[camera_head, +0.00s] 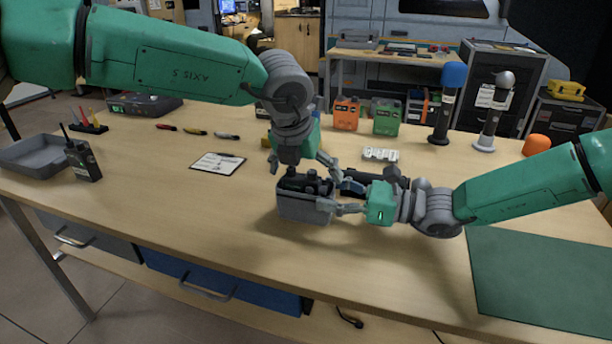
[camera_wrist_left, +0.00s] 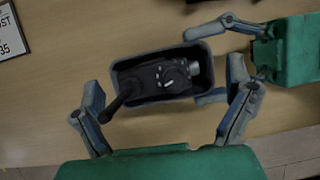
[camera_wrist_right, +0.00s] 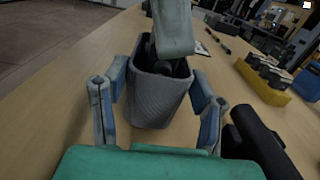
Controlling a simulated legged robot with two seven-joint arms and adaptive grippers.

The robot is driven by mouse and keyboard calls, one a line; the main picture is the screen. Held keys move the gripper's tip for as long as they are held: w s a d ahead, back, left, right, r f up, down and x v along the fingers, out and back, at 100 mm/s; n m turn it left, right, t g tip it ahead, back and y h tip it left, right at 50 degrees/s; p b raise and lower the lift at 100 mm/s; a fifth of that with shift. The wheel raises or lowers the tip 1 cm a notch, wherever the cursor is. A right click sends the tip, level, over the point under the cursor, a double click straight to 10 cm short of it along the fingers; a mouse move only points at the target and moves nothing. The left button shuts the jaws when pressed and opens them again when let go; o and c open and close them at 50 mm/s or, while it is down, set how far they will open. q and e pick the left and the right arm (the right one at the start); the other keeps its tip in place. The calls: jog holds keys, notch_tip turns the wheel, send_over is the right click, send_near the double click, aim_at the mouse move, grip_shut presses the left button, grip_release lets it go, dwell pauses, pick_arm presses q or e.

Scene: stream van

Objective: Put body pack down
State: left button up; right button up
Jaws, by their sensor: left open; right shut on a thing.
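A black body pack (camera_head: 303,181) with a knob and a stubby antenna sits inside a grey open-topped holder (camera_head: 303,210) at the table's middle. In the left wrist view the body pack (camera_wrist_left: 165,77) lies within the walls of the holder (camera_wrist_left: 205,60). My left gripper (camera_head: 303,165) is open above the holder, its fingers (camera_wrist_left: 165,95) spread to either side of the pack. My right gripper (camera_head: 338,195) is shut on the holder from the right, its fingers on opposite walls of the holder (camera_wrist_right: 158,98) in the right wrist view. The holder's underside is hidden.
A radio (camera_head: 84,162) and a grey tray (camera_head: 38,155) are at the left. A clipboard (camera_head: 218,163) lies behind left. A green mat (camera_head: 545,285) covers the right front. Microphones (camera_head: 491,115) stand at the back right. Bare table lies in front of the holder.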

pick_arm(q)
jog(key=v, duration=1.2)
jog(key=shift+r, duration=0.1)
pick_arm(e)
jog(key=o, duration=1.2)
